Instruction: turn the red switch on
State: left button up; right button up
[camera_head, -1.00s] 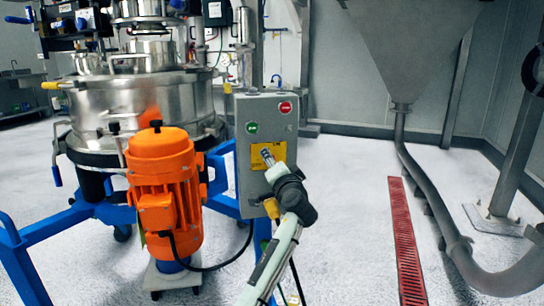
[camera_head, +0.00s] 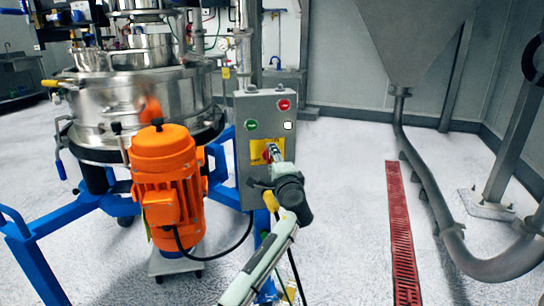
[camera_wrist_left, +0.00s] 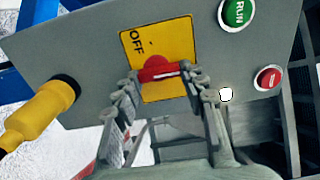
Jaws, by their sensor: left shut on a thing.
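The red switch (camera_wrist_left: 158,70) is a rotary handle on a yellow plate marked OFF, on the front of a grey control box. In the left wrist view its handle lies across the plate, with a white line along it. My left gripper (camera_wrist_left: 163,83) is shut on the handle, one finger at each end. In the head view my left gripper (camera_head: 273,154) reaches the yellow plate (camera_head: 259,151) from the front and hides most of the switch. My right gripper is not in view.
The grey box (camera_head: 247,106) also carries a green RUN button (camera_head: 251,125), a red button (camera_head: 284,104) and a bright white round spot (camera_head: 288,126). An orange motor (camera_head: 165,175) and blue frame (camera_head: 45,235) stand at left.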

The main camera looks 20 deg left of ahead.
pick_arm(q)
jog(key=shift+f, duration=0.1)
dwell(0.3)
jog(key=o, duration=1.2)
jog(key=shift+c, duration=0.2)
jog(key=v, duration=0.7)
jog(key=shift+s+d, duration=0.15)
jog(key=shift+s, duration=0.05)
